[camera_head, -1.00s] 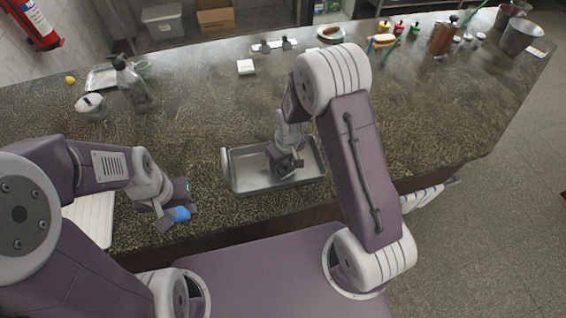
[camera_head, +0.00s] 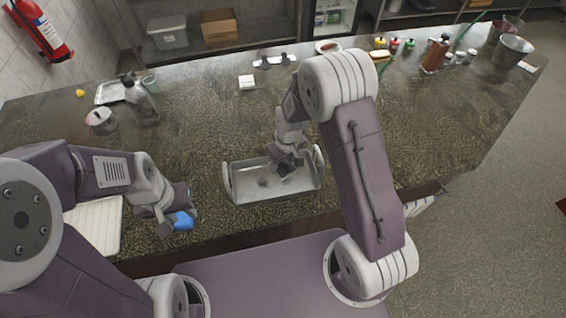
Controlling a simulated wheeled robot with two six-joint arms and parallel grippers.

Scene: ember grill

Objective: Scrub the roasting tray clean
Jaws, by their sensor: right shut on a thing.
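The metal roasting tray (camera_head: 240,196) lies on the counter in front of me, with raised handles at its left and right ends. A dark patch (camera_head: 263,182) shows on its floor. My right gripper (camera_head: 287,168) points down over the back right part of the tray. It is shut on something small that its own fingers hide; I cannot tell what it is. My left gripper (camera_head: 176,215) hangs near the front edge, left of the tray. A blue object (camera_head: 184,221) shows at its fingertips; I cannot tell whether it is gripped.
A white ribbed board (camera_head: 97,226) lies at front left. A dark bottle (camera_head: 140,98), a pot (camera_head: 101,121) and a small tray (camera_head: 110,93) stand at back left. Condiments and metal buckets (camera_head: 513,50) stand at back right. The counter right of the tray is clear.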

